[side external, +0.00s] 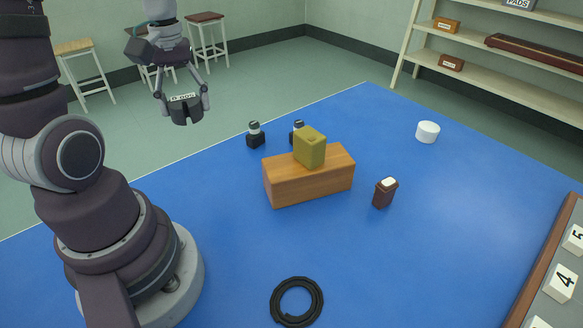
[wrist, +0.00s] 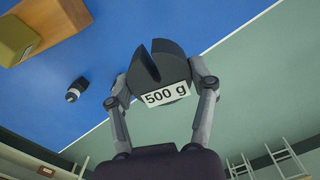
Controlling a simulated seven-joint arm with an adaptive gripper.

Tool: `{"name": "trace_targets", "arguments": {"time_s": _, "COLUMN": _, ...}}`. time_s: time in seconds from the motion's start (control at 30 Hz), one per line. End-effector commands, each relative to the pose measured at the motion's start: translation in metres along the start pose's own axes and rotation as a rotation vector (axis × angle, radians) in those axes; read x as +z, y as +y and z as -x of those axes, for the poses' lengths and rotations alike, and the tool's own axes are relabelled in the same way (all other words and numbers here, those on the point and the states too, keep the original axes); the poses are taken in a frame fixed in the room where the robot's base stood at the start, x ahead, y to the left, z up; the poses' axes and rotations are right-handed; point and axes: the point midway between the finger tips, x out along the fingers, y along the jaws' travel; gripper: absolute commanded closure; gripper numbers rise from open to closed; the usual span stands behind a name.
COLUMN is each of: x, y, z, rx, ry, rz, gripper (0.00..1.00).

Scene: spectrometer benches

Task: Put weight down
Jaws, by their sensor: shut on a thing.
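The weight (side external: 184,108) is a dark grey slotted disc with a white label. In the wrist view the weight (wrist: 160,68) reads "500 g", and its slot points away from my wrist. My gripper (side external: 184,101) is shut on it, with one finger on each side. It holds the weight in the air at the upper left, well above and to the left of the wooden block in the side view. In the wrist view my gripper (wrist: 160,88) and the weight show over the edge between the blue mat and the green floor.
A wooden block (side external: 310,183) carries an olive box (side external: 310,148). Two small black items with white tops (side external: 256,136) stand behind it. A brown container (side external: 384,193), a white cylinder (side external: 428,132) and a black ring (side external: 297,302) sit apart on the blue mat (side external: 400,260). Shelves stand at the back right.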

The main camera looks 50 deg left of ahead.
Motion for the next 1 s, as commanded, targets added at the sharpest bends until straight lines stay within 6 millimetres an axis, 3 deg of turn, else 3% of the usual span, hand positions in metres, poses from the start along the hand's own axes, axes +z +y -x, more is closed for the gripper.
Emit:
{"name": "trace_targets", "arguments": {"time_s": 0.27, "x": 0.044, "y": 0.049, "z": 0.001, "rx": 0.006, "ry": -0.001, "rz": -0.322, "gripper": 0.83}}
{"name": "trace_targets", "arguments": {"time_s": 0.5, "x": 0.118, "y": 0.086, "z": 0.000, "rx": 0.005, "ry": -0.004, "rz": -0.755, "gripper": 0.83}}
{"name": "trace_targets", "arguments": {"time_s": 0.7, "x": 0.171, "y": 0.092, "z": 0.000, "rx": 0.003, "ry": -0.002, "rz": -1.051, "gripper": 0.83}}
{"name": "trace_targets", "arguments": {"time_s": 1.0, "x": 0.213, "y": 0.085, "z": -0.008, "rx": -0.005, "ry": -0.002, "rz": -1.299, "gripper": 0.83}}
